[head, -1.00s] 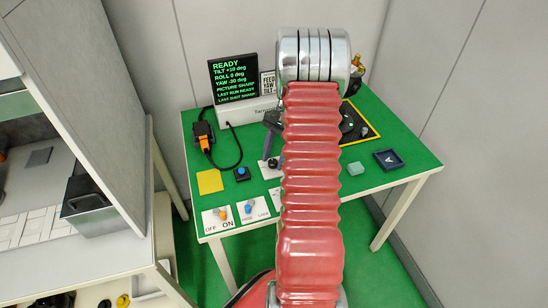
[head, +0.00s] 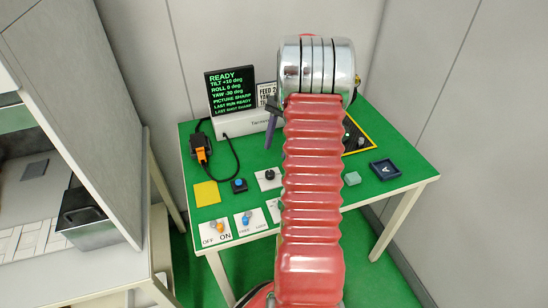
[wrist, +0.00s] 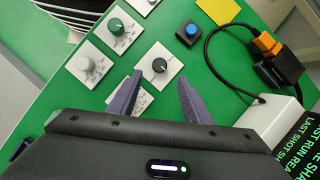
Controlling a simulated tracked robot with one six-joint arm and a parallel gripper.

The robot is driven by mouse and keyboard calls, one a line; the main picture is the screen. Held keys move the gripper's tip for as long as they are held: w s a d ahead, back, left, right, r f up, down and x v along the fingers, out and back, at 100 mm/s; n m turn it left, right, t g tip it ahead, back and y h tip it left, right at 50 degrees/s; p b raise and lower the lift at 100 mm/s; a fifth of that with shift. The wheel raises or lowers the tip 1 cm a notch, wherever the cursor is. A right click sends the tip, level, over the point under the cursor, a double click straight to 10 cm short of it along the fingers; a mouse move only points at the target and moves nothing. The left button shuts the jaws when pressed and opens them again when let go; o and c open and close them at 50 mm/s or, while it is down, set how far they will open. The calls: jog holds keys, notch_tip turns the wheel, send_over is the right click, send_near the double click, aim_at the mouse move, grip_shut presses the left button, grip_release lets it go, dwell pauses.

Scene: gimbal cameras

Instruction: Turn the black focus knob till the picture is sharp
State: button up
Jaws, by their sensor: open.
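The black focus knob (head: 270,174) stands on a white plate on the green table, just left of my arm in the head view. In the wrist view the black knob (wrist: 159,65) has a pale pointer line and sits just beyond my fingertips. My gripper (wrist: 159,80) is open, its purple fingers apart with nothing between them. One purple finger (head: 269,132) shows in the head view, raised above the table. The black screen (head: 231,92) reads READY, TILT +10 deg, ROLL 0 deg, YAW -30 deg, PICTURE SHARP, LAST RUN READY, LAST SHOT SHARP.
A green knob (wrist: 116,26), a grey knob (wrist: 85,63) and a blue button (wrist: 189,31) stand near the black knob. An orange-and-black plug (head: 200,147) with a black cable lies left. A dark tray (head: 385,169) is at right. My arm hides the table's middle.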

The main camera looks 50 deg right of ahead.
jog(key=shift+v, duration=2.35)
jog(key=shift+f, duration=0.1)
jog(key=s+a+r+n+t+h, duration=0.1)
jog(key=s+a+r+n, duration=0.3)
jog(key=a, duration=0.9)
jog(key=s+a+r+n+t+h, duration=0.2)
jog(key=a+n, duration=0.5)
jog(key=a, duration=0.7)
jog(key=s+a+r+n+t+h, duration=0.1)
jog(key=s+a+r+n+t, duration=0.2)
jog(key=a, duration=1)
jog(key=s+r+n, duration=0.3)
jog(key=shift+a+r+h, duration=0.25)
jog(key=shift+r+h, duration=0.05)
jog(key=shift+r, duration=0.05)
